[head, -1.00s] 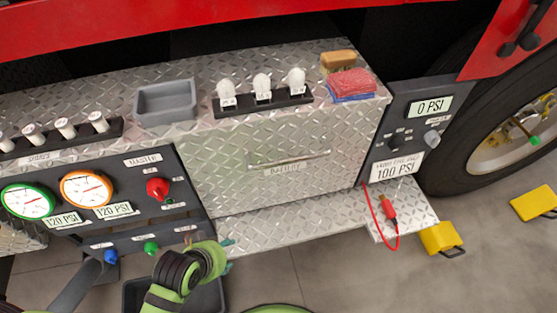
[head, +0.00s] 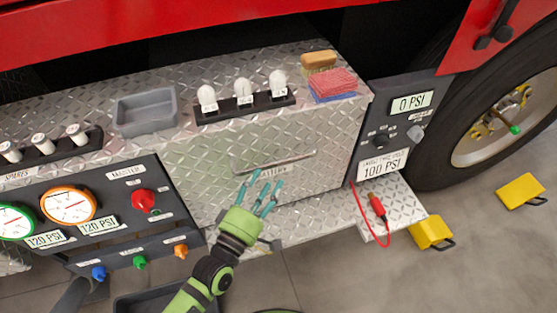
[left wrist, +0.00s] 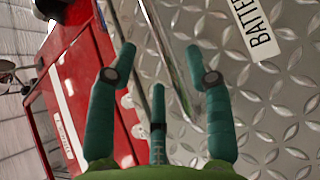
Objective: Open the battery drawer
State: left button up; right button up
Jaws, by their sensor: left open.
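The battery drawer (head: 227,178) is a diamond-plate metal front with a thin bar handle (head: 275,161) and a label reading battery. It looks shut. In the left wrist view the handle (left wrist: 166,58) runs up between my fingers, and the battery label (left wrist: 254,28) is to its right. My left gripper (head: 262,185), green with teal fingers, is open and empty just below and in front of the handle. In the left wrist view its fingers (left wrist: 157,80) are spread on both sides of the bar; I cannot tell whether they touch it. My right gripper is not in view.
Gauges and a red knob (head: 143,200) are on the panel at left. A grey tray (head: 146,112), white bulbs and sponges (head: 332,85) stand on the top ledge. A red cable (head: 376,207) hangs at right above a yellow chock (head: 432,232). A step ledge (head: 325,215) lies below the drawer.

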aim_at(277, 165)
pick_arm(q)
jog(key=shift+w+r, duration=0.15)
jog(key=shift+w, duration=0.05)
jog(key=x, duration=0.6)
jog(key=shift+w+d, duration=0.2)
jog(key=shift+w, duration=0.15)
grip_shut()
